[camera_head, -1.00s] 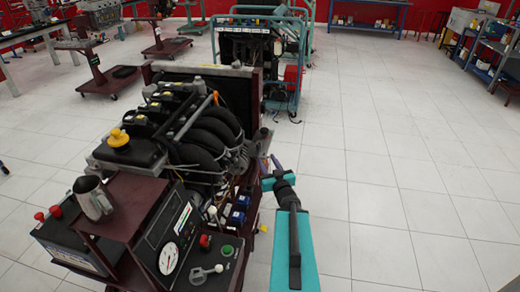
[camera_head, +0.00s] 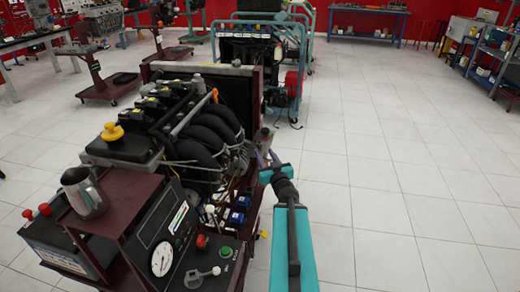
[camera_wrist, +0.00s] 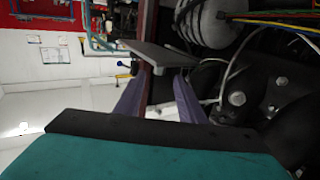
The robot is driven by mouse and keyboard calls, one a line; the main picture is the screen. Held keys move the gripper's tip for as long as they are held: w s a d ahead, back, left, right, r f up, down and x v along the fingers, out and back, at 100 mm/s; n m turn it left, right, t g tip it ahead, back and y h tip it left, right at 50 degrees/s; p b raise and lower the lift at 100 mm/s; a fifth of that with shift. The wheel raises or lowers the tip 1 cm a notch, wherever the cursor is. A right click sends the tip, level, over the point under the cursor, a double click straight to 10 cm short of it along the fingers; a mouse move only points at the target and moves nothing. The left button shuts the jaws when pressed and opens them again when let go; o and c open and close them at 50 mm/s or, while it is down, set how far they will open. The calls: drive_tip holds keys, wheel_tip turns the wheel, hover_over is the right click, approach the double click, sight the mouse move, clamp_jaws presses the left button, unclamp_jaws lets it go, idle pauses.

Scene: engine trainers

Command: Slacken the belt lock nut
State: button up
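The engine trainer (camera_head: 150,135) stands left of my arm in the head view, with black curved pipes and a dark red frame. My gripper (camera_head: 268,156) is at the engine's right side, near its front end. In the wrist view, the two purple fingers of my gripper (camera_wrist: 157,88) stand apart with no nut seen between them. A grey flat plate (camera_wrist: 160,55) lies just beyond the fingertips. Several bolt heads show on dark parts to the right, one a pale hexagonal head (camera_wrist: 237,98). I cannot tell which, if any, is the belt lock nut.
A second trainer in a teal frame (camera_head: 250,60) stands behind. Wires (camera_wrist: 270,20) cross above the engine in the wrist view. The tiled floor (camera_head: 400,200) at right is clear.

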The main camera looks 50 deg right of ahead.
sight(260, 146)
drive_tip(key=shift+x, duration=4.05)
drive_tip(key=c, duration=0.9)
drive_tip(key=shift+d, duration=0.2)
clamp_jaws()
drive_tip(key=shift+a+r, duration=0.1)
drive_tip(key=shift+a, duration=0.05)
